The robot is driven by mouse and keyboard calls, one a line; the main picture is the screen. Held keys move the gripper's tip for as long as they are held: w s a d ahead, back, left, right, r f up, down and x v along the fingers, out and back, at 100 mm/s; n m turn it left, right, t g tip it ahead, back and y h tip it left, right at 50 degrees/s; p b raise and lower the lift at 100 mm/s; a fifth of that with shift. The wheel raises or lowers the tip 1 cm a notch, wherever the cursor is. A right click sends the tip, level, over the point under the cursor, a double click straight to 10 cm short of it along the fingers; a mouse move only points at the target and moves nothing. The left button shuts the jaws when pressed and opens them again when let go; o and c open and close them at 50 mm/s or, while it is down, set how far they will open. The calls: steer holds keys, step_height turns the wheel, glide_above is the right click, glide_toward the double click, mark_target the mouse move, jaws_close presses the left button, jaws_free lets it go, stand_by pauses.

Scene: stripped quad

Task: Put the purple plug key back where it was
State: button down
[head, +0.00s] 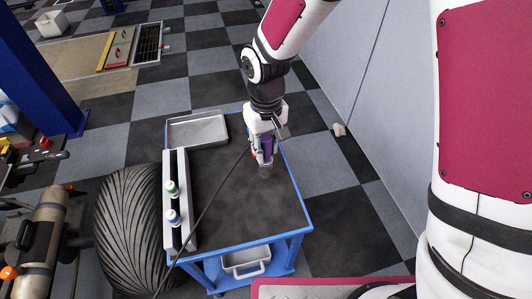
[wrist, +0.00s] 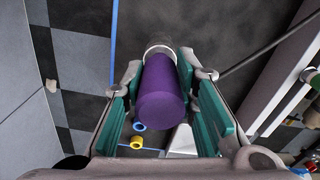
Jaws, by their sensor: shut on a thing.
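The purple plug key (wrist: 163,95) is a purple cylinder with a metal end (wrist: 160,50) pointing away from the wrist camera. My gripper (wrist: 168,75) is shut on it, with a green-padded finger on each side. In the head view the purple plug key (head: 267,145) hangs upright in my gripper (head: 262,154), over the right part of the blue-framed cart's dark top (head: 240,205). Its lower end is close to that top; I cannot tell whether it touches.
A grey metal tray (head: 197,131) sits at the cart's back left. A pale rail (head: 181,235) along the left side holds a green-ringed piece (head: 171,189) and a blue-ringed piece (head: 173,217). A dark cable crosses the cart. A large tyre (head: 128,232) stands left; a wall is right.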

mark_target(266, 157)
steer(key=shift+f, duration=1.75)
steer(key=shift+f, duration=0.15)
steer(key=c, duration=1.3)
jaws_free()
